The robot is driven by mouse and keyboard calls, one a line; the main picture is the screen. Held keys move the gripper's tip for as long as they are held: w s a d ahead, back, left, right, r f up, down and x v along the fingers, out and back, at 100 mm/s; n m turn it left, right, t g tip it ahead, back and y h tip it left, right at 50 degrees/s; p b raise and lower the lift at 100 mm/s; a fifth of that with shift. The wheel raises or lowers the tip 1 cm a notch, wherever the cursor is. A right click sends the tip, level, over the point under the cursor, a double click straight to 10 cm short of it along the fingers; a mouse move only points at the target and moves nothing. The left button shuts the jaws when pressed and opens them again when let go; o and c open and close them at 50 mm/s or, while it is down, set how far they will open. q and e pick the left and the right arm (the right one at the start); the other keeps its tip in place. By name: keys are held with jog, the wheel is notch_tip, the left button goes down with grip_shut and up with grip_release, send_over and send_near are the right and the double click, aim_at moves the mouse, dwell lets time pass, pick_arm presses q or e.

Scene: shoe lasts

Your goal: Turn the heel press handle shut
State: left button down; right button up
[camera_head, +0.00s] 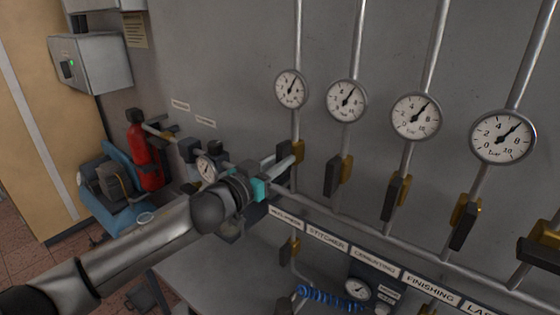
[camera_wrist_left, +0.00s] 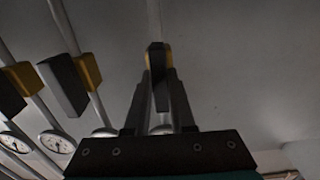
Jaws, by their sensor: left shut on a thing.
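The heel press valve is the leftmost of the row, with a brass body (camera_head: 298,151) on its pipe above the heel press label (camera_head: 286,218). My left gripper (camera_head: 287,160) reaches it from the left and is shut on its dark handle. The fingers cover most of the handle in the head view, so its exact angle is hard to tell. In the left wrist view my left gripper (camera_wrist_left: 160,85) has its fingers close together at the handle (camera_wrist_left: 158,47), with brass showing beside it. My right gripper is out of view.
Neighbouring valves have dark handles (camera_head: 332,176) hanging along their pipes, with pressure gauges (camera_head: 346,101) above. A horizontal pipe and labels run below.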

pick_arm(q)
jog(key=shift+m, duration=0.4)
jog(key=m, duration=1.3)
jog(key=shift+m, duration=2)
jog(key=shift+f, duration=0.1)
jog(key=c, duration=0.8)
grip_release()
jog(key=shift+o, duration=0.2)
